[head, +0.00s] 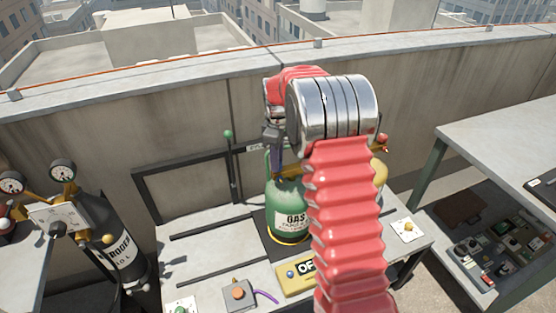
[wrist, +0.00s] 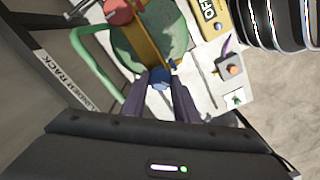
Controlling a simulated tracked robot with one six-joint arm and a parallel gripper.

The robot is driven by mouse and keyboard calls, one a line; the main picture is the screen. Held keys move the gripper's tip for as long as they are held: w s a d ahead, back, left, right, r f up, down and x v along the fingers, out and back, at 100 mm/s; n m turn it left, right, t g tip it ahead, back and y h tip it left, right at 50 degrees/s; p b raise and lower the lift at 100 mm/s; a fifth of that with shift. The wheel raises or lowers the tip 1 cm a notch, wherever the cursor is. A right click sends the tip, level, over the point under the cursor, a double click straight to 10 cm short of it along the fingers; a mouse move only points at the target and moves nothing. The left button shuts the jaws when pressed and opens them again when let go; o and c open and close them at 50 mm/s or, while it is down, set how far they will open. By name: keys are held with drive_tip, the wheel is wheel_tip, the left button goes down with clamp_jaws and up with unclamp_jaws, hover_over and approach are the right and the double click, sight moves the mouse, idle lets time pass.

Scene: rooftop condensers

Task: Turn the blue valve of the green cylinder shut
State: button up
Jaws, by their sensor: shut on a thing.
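The green gas cylinder (head: 287,205) stands upright on the grey bench, its top partly hidden behind my red arm in the head view. In the wrist view its rounded green top (wrist: 135,55) shows, with a brass bar across it. The blue valve (wrist: 159,79) sits at the near end of the brass bar. My gripper (wrist: 160,84) has its two dark fingers on either side of the blue valve and is shut on it. In the head view my arm hides most of the gripper. A red knob (wrist: 122,10) shows at the far end of the brass bar.
A yellow OFF plate (head: 300,275) lies in front of the cylinder. An orange-button box (head: 238,294) with a purple cable is at the bench front. A black cylinder (head: 115,250) with gauges stands left. A dark frame (head: 185,172) and a parapet wall are behind.

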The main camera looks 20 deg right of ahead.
drive_tip(key=m, duration=0.6)
drive_tip(key=shift+m, duration=0.3)
drive_tip(key=m, duration=0.7)
drive_tip(key=shift+r, duration=0.1)
drive_tip(key=m, duration=0.6)
drive_tip(key=shift+m, duration=0.3)
drive_tip(key=m, duration=0.5)
drive_tip(key=o, duration=1.1)
drive_tip(key=shift+c, duration=0.2)
